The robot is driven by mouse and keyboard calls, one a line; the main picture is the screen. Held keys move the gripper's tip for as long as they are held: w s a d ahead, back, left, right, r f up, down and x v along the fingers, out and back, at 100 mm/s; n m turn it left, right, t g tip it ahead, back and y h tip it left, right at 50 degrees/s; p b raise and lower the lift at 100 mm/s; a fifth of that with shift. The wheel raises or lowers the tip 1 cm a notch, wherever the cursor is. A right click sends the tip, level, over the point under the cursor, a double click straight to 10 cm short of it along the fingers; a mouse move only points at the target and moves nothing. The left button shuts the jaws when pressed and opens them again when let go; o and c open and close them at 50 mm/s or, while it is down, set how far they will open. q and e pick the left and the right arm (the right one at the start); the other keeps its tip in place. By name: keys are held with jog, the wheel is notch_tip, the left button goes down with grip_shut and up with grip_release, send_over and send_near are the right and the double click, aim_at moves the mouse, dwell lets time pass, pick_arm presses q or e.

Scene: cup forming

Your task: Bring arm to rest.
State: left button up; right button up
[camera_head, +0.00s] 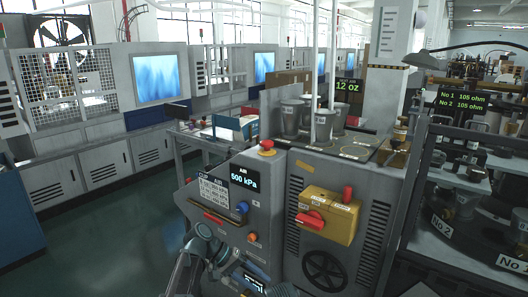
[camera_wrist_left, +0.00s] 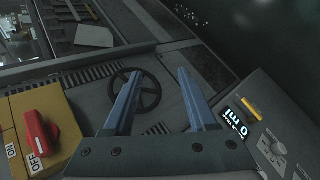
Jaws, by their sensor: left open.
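My left gripper (camera_wrist_left: 159,75) is open, with two blue-grey fingers apart and nothing between them. In the head view it shows low in the middle (camera_head: 238,264), in front of the grey machine (camera_head: 292,205). In the wrist view a black round wheel or vent (camera_wrist_left: 143,92) on the machine's face appears behind the fingers. The fingers look clear of it, but the exact gap cannot be told. My right gripper is not in view.
A yellow box (camera_head: 327,217) with a red switch is on the machine, near a red-topped button (camera_head: 267,146). Several metal cups (camera_head: 291,118) stand on top. A rack (camera_head: 468,190) is at the right. Green floor (camera_head: 120,235) is clear at the left.

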pick_arm(q)
jog(key=s+a+f+t+y, duration=0.1)
jog(key=s+a+f+y, duration=0.2)
jog(key=s+a+y, duration=0.3)
jog(key=s+a+f+t+y, duration=0.1)
jog(key=s+a+f+y, duration=0.3)
jog(key=s+a, duration=0.35)
jog(key=s+d+r+m+p, duration=0.3)
jog(key=d+r+p, duration=0.4)
jog(key=d, duration=0.3)
jog(key=shift+s+r+m+g+y+p, duration=0.3)
jog(key=shift+s+r+g+y+p, duration=0.15)
jog(key=shift+s, duration=0.45)
